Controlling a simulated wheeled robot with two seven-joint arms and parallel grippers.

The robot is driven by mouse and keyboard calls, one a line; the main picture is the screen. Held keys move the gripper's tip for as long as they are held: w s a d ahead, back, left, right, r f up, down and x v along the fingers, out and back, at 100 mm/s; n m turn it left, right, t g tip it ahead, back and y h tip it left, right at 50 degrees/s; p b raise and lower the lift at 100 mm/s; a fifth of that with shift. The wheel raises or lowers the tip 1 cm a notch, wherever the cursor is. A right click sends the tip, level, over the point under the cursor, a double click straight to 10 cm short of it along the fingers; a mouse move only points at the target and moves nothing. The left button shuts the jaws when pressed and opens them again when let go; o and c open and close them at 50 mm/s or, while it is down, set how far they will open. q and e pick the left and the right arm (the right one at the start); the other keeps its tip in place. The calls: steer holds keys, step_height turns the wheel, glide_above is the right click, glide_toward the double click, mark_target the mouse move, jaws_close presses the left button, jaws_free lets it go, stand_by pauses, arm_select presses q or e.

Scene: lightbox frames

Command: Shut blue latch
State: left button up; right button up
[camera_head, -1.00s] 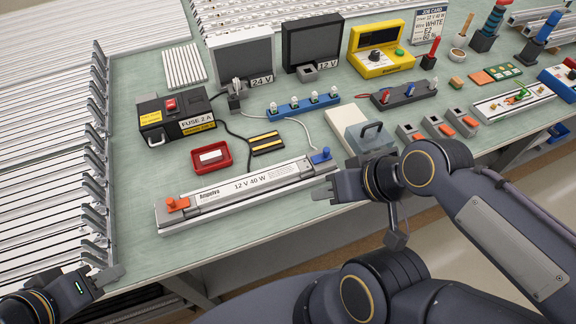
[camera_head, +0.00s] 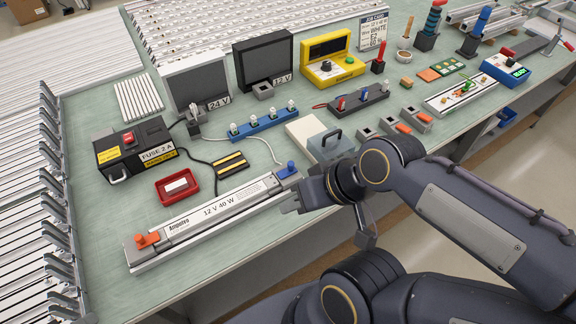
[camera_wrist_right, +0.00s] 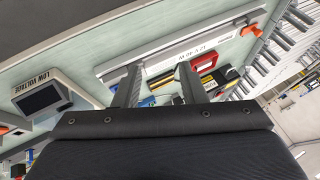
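A long white and grey lamp frame (camera_head: 215,216) marked 12 V 40 W lies on the bench. The blue latch (camera_head: 287,171) sits on its right end, its knob standing up; I cannot tell whether it is shut. An orange latch (camera_head: 147,239) is on the left end and shows in the right wrist view (camera_wrist_right: 251,30). My right gripper (camera_head: 290,206) is just in front of the frame's right end, close to the blue latch. In the right wrist view its two fingers (camera_wrist_right: 160,84) are apart with nothing held. Blue bits show near them, but I cannot tell which is the latch. My left gripper is out of view.
A blue lamp strip (camera_head: 263,122), a red tray (camera_head: 178,186) and a black fuse box (camera_head: 134,149) lie behind the frame. The bench front is clear left of my right arm.

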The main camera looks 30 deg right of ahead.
steer(key=w+d+r+m+g+h+p, duration=0.1)
steer(key=w+d+r+m+g+p, duration=0.2)
steer(key=w, duration=0.4)
steer(key=m+g+h+p, duration=0.2)
steer(key=m+g+h, duration=0.1)
steer(key=m, duration=0.1)
glide_above(291, 163)
step_height(291, 163, down, 3)
steer(key=shift+s+a+f, duration=0.1)
steer(key=shift+s+a, duration=0.05)
steer(key=shift+f, duration=0.4)
step_height(291, 163, down, 7)
steer(key=shift+f, duration=0.1)
jaws_close()
